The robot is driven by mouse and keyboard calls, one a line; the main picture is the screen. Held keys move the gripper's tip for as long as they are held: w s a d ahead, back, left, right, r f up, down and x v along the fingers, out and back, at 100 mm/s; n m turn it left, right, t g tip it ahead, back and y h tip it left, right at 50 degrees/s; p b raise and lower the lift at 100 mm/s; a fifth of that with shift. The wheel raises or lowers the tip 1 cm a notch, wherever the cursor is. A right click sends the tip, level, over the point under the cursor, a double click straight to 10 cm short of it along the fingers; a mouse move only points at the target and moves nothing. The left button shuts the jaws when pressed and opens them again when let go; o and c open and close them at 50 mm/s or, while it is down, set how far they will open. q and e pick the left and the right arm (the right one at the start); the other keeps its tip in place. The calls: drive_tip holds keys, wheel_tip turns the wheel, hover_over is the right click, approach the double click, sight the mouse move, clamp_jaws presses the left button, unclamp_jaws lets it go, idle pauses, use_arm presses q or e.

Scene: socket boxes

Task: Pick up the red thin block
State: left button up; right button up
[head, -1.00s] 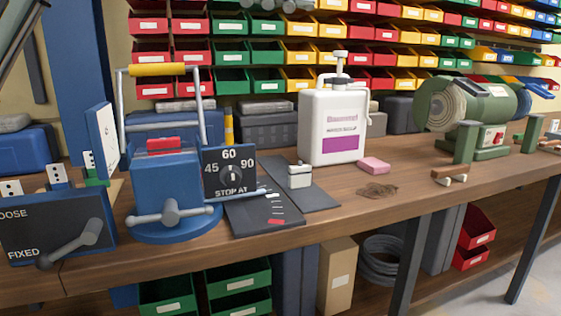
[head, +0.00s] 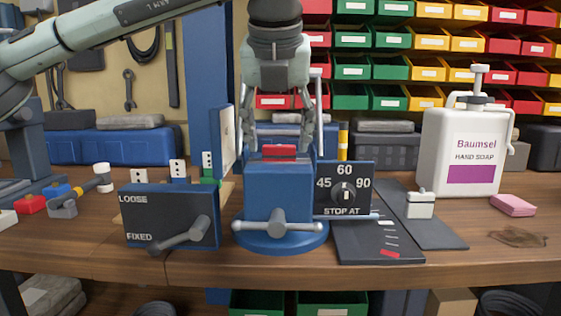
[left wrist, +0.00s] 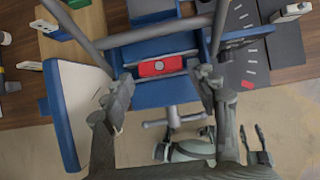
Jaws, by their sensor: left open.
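The red thin block (head: 279,152) lies flat on top of the blue vise-like fixture (head: 278,192), between its raised sides.
The fixture's upright handle bars stand close around the gripper. A white panel (head: 225,130) stands at left and a STOP AT dial (head: 344,190) at right. A LOOSE/FIXED box (head: 168,217), a soap bottle (head: 461,150) and a pink block (head: 513,205) are on the bench.

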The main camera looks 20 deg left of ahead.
sight(271, 153)
use_arm(q)
drive_tip(key=shift+x, duration=1.45)
drive_tip(key=shift+r, duration=0.1)
drive_tip(key=c, duration=1)
drive_tip(key=shift+o, duration=0.2)
